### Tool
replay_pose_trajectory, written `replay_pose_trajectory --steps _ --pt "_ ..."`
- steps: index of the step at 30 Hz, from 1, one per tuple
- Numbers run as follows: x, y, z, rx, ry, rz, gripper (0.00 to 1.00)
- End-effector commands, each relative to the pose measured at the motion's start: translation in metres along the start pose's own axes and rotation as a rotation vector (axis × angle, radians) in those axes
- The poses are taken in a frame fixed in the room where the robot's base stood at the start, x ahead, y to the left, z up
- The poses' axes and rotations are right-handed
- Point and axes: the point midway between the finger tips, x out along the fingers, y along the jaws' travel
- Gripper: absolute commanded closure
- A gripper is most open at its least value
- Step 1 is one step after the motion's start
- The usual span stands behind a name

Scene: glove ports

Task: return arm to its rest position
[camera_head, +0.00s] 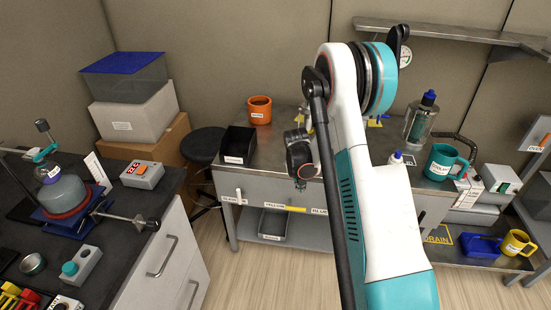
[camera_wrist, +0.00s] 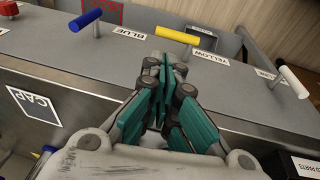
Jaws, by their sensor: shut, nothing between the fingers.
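My arm, white and teal, rises through the middle of the head view. In the wrist view my gripper (camera_wrist: 163,75), with teal fingers, is shut and empty, over a grey metal surface. A yellow handle (camera_wrist: 185,37) is just beyond the fingertips. A blue handle (camera_wrist: 86,20) is to the left and a white handle (camera_wrist: 293,82) to the right, each beside a label. In the head view, the yellow handle (camera_head: 290,208) shows on the front of the grey bench, left of my arm; the fingertips cannot be made out there.
The grey bench (camera_head: 265,190) carries an orange mug (camera_head: 260,110), a black bin (camera_head: 238,145) and a teal mug (camera_head: 445,162). A dark-topped counter (camera_head: 130,235) with glassware stands at left. A wall shelf (camera_head: 450,33) is at upper right. Floor shows between counter and bench.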

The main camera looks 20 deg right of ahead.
Motion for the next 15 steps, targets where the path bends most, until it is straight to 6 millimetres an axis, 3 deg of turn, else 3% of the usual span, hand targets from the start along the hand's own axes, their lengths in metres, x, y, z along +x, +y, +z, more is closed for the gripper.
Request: replay_pose_trajectory --steps 5,8,11,15 --pt "-0.003 -0.001 0.000 -0.002 0.002 -0.001 1.00" --pt "-0.018 -0.003 0.000 -0.013 0.010 -0.008 1.00" --pt "-0.048 -0.006 0.002 -0.036 0.026 -0.022 1.00" --pt "-0.101 -0.013 0.010 -0.079 0.059 -0.051 1.00"
